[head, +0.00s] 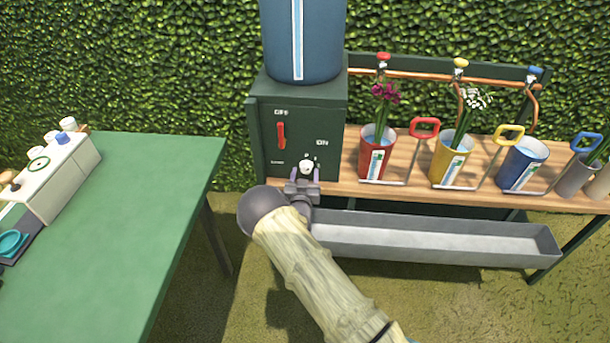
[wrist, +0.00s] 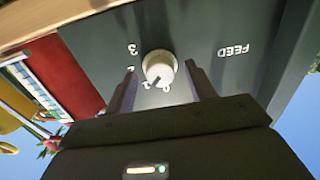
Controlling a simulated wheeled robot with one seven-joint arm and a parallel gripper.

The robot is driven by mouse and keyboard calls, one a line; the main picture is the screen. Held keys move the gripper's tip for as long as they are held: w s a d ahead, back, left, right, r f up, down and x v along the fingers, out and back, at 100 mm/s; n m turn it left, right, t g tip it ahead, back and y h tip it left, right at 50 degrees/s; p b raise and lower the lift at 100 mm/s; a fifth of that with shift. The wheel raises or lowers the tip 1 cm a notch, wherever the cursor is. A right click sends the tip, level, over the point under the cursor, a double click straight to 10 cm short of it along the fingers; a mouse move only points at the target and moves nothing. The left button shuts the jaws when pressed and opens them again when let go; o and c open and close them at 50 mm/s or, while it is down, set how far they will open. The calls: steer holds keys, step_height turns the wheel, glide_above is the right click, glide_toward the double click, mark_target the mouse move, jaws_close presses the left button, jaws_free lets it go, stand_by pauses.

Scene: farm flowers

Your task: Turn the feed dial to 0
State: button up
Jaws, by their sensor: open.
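The feed dial is a small pale round knob (head: 306,166) low on the front of the dark green dispenser box (head: 330,115). In the wrist view the knob (wrist: 159,64) sits upside down beside the word FEED, with digits around it. A dark pointer mark on it faces the low digits, near the 1; its exact setting is hard to tell. My gripper (head: 305,177) is open in front of the dial. In the wrist view its fingers (wrist: 160,75) stand on both sides of the knob, with visible gaps; finger contact is not seen.
A red switch lever (head: 281,136) is above left of the dial, between OFF and ON labels. A blue tank (head: 303,40) tops the box. Red (head: 376,152), yellow (head: 451,157) and blue buckets (head: 522,164) stand right. A grey trough (head: 435,240) lies below; a green table (head: 120,220) is left.

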steer(key=shift+w, duration=0.2)
steer(key=shift+c, duration=0.2)
steer(key=c, duration=0.9)
steer(key=shift+c, duration=0.2)
steer(key=shift+f+n, duration=0.1)
steer(key=shift+n, duration=0.3)
steer(key=n+b, duration=0.2)
steer(key=n, duration=0.2)
steer(key=shift+b, duration=0.3)
steer(key=shift+n+b, duration=0.7)
steer(key=shift+n, duration=1.5)
